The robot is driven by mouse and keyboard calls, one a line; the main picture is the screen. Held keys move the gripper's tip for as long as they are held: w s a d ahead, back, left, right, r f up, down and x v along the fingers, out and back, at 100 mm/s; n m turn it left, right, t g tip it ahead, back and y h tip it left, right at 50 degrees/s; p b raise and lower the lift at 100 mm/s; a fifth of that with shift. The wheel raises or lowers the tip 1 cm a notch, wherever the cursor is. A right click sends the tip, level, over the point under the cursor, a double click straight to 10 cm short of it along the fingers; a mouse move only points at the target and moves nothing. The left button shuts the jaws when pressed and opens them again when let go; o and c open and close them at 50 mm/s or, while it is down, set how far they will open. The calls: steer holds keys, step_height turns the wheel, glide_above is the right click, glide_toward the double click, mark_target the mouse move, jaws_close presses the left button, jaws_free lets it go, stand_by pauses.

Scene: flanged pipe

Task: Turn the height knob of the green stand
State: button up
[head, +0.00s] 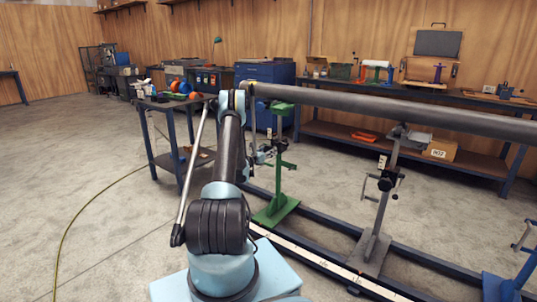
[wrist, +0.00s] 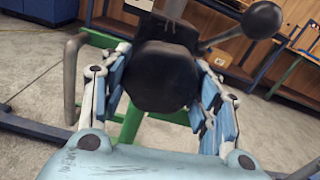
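The green stand (head: 277,172) stands on a dark floor rail, under the left end of a long grey pipe (head: 400,110). My gripper (head: 264,155) is at the stand's upright, partly hidden by my own arm. In the wrist view, a faceted black knob (wrist: 160,78) fills the room between my gripper's two fingers (wrist: 163,65). One finger lies along each side of it, with no clear gap. Green parts of the stand (wrist: 132,122) show behind the knob. The fingertips' contact behind the knob is hidden.
A black ball-ended lever (wrist: 263,20) sticks out to the upper right of the knob. A bent grey bar (wrist: 70,80) stands left of the fingers. A grey stand (head: 382,205) and a blue stand (head: 510,285) are farther right. A small table (head: 165,105) stands behind my arm.

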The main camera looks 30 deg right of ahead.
steer(key=shift+w+a+n, duration=0.1)
steer(key=shift+n, duration=0.3)
steer(key=shift+a+n, duration=0.15)
steer(key=shift+n, duration=2.65)
steer(key=shift+w, duration=0.1)
steer(key=o, duration=1.1)
steer(key=v, duration=1.2)
steer(key=shift+f, duration=0.1)
